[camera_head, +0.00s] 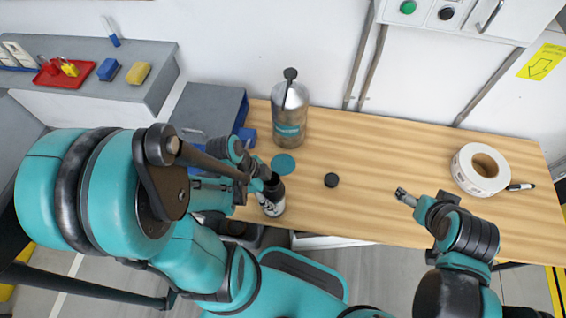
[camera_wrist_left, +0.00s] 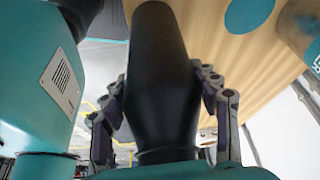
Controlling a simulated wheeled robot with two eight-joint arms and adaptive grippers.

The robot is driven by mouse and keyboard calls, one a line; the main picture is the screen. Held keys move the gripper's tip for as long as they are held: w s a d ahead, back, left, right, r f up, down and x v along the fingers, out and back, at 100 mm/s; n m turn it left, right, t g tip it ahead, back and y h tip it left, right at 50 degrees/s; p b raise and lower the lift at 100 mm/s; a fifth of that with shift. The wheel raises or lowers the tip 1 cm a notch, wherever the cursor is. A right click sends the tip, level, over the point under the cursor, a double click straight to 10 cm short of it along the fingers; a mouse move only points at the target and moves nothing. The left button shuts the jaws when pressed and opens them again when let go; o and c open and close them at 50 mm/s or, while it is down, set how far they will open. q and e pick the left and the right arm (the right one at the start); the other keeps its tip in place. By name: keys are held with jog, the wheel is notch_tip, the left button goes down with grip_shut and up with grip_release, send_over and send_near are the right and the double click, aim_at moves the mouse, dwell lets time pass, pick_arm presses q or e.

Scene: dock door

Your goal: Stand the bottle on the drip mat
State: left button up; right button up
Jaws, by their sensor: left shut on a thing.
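The bottle has a dark upper part and a black-and-white lower part (camera_head: 271,206). My left gripper (camera_head: 262,184) is shut on it, and in the left wrist view its black body (camera_wrist_left: 160,75) lies between the two fingers (camera_wrist_left: 160,105). In the head view the bottle appears near the table's front left edge; its height above the table is unclear. The drip mat, a flat teal disc (camera_head: 283,165), lies bare on the wooden table, just beyond the bottle. It also shows in the left wrist view (camera_wrist_left: 247,12). My right gripper (camera_head: 404,196) is over the right half; its opening is unclear.
A metal canister (camera_head: 290,113) stands just behind the mat. A small black disc (camera_head: 331,180) lies right of the mat. A white tape roll (camera_head: 481,168) and a marker (camera_head: 521,187) are at the right. The middle of the table (camera_head: 390,145) is otherwise clear.

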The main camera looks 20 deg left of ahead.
pick_arm(q)
jog(key=w+a+b, duration=0.2)
jog(key=w, duration=0.6)
jog(key=w+a+f+b, duration=0.1)
jog(key=w+a+b, duration=0.1)
jog(key=w, duration=0.7)
jog(key=shift+a+f, duration=0.2)
jog(key=shift+f, duration=0.05)
jog(key=shift+w, duration=0.1)
jog(key=shift+f, duration=0.2)
jog(key=o, duration=1)
jog(key=shift+r, duration=0.1)
